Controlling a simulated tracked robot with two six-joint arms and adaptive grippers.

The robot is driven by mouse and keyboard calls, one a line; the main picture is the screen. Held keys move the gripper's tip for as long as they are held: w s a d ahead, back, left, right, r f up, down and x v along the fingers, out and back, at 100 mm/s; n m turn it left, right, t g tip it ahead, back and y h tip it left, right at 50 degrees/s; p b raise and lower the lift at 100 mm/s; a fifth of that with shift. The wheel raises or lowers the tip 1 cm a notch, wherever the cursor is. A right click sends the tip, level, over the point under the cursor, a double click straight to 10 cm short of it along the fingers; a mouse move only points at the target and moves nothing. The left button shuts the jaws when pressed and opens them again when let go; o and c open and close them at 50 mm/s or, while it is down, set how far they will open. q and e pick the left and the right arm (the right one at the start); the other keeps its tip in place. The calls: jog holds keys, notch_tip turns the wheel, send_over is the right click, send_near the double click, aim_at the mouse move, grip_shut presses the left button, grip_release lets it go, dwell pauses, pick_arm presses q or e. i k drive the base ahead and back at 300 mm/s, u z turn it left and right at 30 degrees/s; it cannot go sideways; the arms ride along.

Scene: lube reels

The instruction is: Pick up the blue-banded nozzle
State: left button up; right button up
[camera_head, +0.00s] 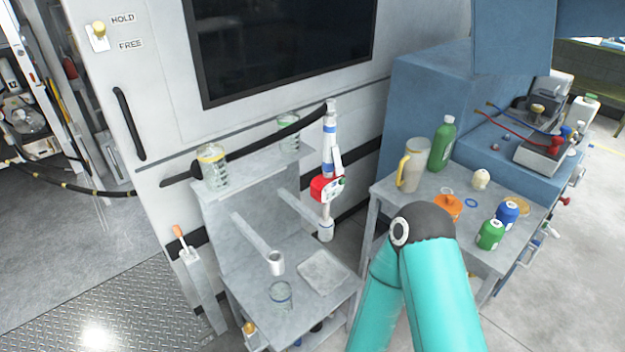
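The blue-banded nozzle (329,152) stands upright in the middle of the head view. It has a pale grey body with blue bands and a red and white middle part. Neither gripper shows.
A second holder arm (258,243) has an empty ring. Jars (213,167) stand on the stand's upper shelf, a glass (281,296) below. The right table (385,191) holds a jug (411,165), a green bottle (441,145) and small containers. Open floor lies left.

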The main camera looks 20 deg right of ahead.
aim_at(318, 182)
jog(key=u, duration=0.1)
jog(key=i, duration=1)
jog(key=z, duration=0.05)
